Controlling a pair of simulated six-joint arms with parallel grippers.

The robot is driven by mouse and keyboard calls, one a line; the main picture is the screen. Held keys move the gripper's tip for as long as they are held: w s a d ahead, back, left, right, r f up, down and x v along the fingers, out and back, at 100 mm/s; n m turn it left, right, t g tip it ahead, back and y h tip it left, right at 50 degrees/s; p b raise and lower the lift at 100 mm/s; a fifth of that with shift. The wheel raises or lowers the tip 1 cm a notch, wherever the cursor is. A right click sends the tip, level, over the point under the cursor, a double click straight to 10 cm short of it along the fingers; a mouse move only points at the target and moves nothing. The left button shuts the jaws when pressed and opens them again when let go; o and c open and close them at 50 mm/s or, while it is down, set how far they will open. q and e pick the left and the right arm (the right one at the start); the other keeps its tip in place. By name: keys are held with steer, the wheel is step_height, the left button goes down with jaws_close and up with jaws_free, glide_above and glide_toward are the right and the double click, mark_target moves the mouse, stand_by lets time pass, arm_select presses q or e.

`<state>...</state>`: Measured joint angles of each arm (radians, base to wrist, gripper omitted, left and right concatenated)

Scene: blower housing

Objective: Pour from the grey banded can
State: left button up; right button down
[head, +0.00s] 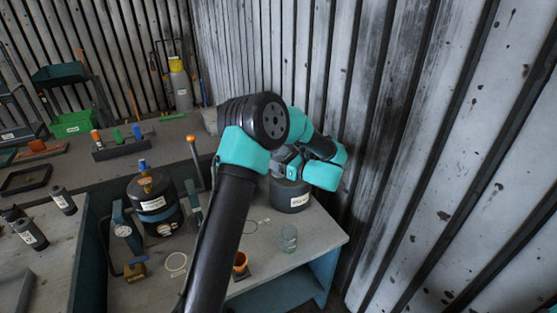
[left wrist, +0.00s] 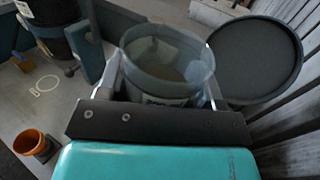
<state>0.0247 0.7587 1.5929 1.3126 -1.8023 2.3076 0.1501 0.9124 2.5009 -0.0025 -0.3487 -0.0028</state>
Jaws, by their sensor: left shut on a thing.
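My left gripper (left wrist: 162,68) is shut around a grey, open-topped can (left wrist: 165,80), one finger on each side. The can looks partly see-through, with a pale label low on its side and something brownish inside. A band cannot be made out clearly. In the head view my left gripper (head: 284,164) is at the back right of the bench, just above a dark grey labelled drum (head: 290,196); my arm hides most of the can there. The drum's flat round top (left wrist: 245,58) is right of the can in the left wrist view. My right gripper is out of view.
A clear glass (head: 288,238) stands near the bench's right front edge. An orange-rimmed cup (head: 240,264) stands left of it, and also shows in the left wrist view (left wrist: 30,143). A black banded tank (head: 155,204) stands at left. The corrugated wall (head: 310,60) is close behind.

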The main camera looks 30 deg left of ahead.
arm_select(q)
steer(key=shift+w+f, duration=0.1)
steer(key=w+a+f+m+h, duration=0.1)
steer(key=w+f+m, duration=0.2)
steer(key=w, duration=0.2)
steer(key=shift+a+f, duration=0.25)
steer(key=shift+f, duration=0.15)
stand_by(1.3)
steer(key=shift+f+m, duration=0.1)
steer(key=shift+m, duration=0.2)
step_height(320, 180, down, 2)
steer(key=shift+f+m, duration=0.1)
steer(key=shift+m, duration=0.3)
stand_by(0.4)
steer(key=shift+f+m, duration=0.4)
steer(key=shift+f, duration=0.4)
